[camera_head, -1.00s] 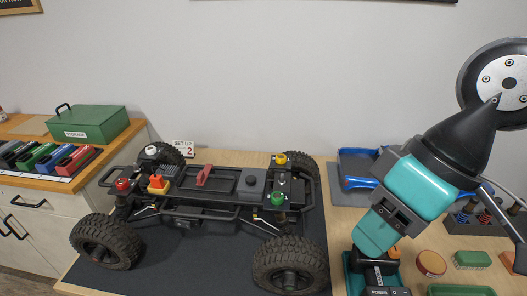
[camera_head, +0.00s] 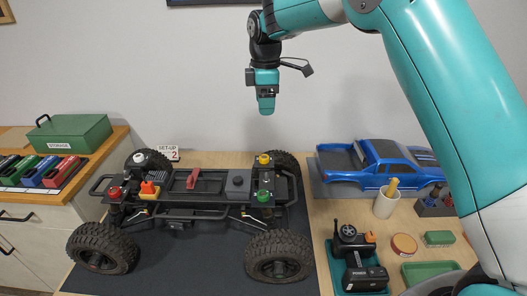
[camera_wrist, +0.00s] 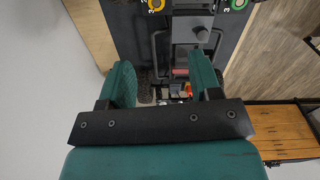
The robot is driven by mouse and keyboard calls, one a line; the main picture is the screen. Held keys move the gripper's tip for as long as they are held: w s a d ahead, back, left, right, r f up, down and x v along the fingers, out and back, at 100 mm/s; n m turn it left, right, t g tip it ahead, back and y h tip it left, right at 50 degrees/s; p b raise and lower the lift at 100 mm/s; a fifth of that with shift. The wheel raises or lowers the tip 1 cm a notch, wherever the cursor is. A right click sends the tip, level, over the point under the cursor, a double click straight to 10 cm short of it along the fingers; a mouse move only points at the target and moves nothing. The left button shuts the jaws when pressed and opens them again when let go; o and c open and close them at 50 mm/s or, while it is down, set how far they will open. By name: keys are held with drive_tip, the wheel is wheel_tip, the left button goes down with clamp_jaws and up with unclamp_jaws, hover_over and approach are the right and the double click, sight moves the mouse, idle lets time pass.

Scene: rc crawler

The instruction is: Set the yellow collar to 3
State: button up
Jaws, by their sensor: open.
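The yellow collar (camera_head: 264,159) sits on top of the far right shock of the black crawler chassis (camera_head: 213,186). In the wrist view the yellow collar (camera_wrist: 155,4) is cut off by the top edge; white numerals show beside it, but its setting is too small to read surely. My gripper (camera_head: 266,110) hangs pointing down, well above the yellow collar. In the wrist view my gripper (camera_wrist: 162,75) has its two teal fingers apart with nothing held between them.
Green (camera_head: 264,196), red (camera_head: 115,192) and white (camera_head: 139,158) collars sit on the other corners. A card (camera_head: 168,154) behind the chassis reads "SET-UP 2". A blue truck body (camera_head: 375,165), a cup (camera_head: 386,204) and a transmitter (camera_head: 357,258) stand at right.

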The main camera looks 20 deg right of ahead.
sight(264, 157)
drive_tip(key=f+p, duration=0.1)
drive_tip(key=f, duration=0.5)
drive_tip(key=f+p, duration=0.2)
drive_tip(key=f, duration=0.3)
drive_tip(key=w+f+p, duration=0.1)
drive_tip(key=f, duration=0.5)
drive_tip(key=shift+d+f, duration=0.1)
drive_tip(key=shift+f, duration=0.25)
drive_tip(key=c, duration=0.9)
drive_tip(key=shift+c, duration=0.2)
